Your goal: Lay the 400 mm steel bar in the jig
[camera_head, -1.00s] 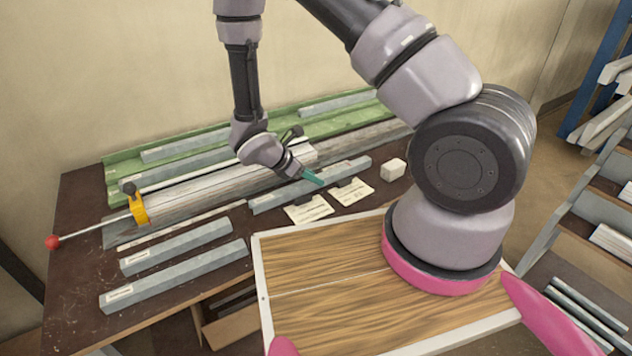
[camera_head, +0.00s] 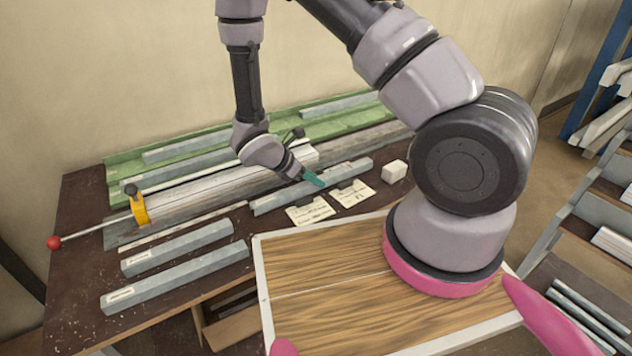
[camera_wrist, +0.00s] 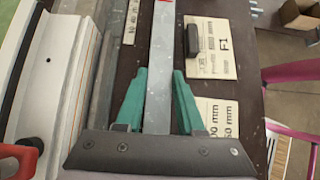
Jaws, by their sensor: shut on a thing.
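A grey steel bar (camera_head: 272,203) lies along the front edge of the jig, over the dark bench top. My gripper (camera_head: 313,179), with teal fingers, is shut on it near its middle. In the wrist view the bar (camera_wrist: 162,35) runs lengthwise between the two fingers (camera_wrist: 160,85). I cannot tell whether the bar touches the bench. Its length marking is not readable. The jig (camera_head: 205,192) is a long pale rail bed behind the bar, with a yellow clamp (camera_head: 139,207) and a red-knobbed rod at its left end. My wrist hides part of the jig.
Two more labelled bars (camera_head: 178,248) (camera_head: 175,277) lie at the front left. Printed cards (camera_head: 310,211) and a white block (camera_head: 395,171) lie right of the held bar. A green tray (camera_head: 290,121) with bars is behind the jig. A wood-topped board (camera_head: 320,310) is in front.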

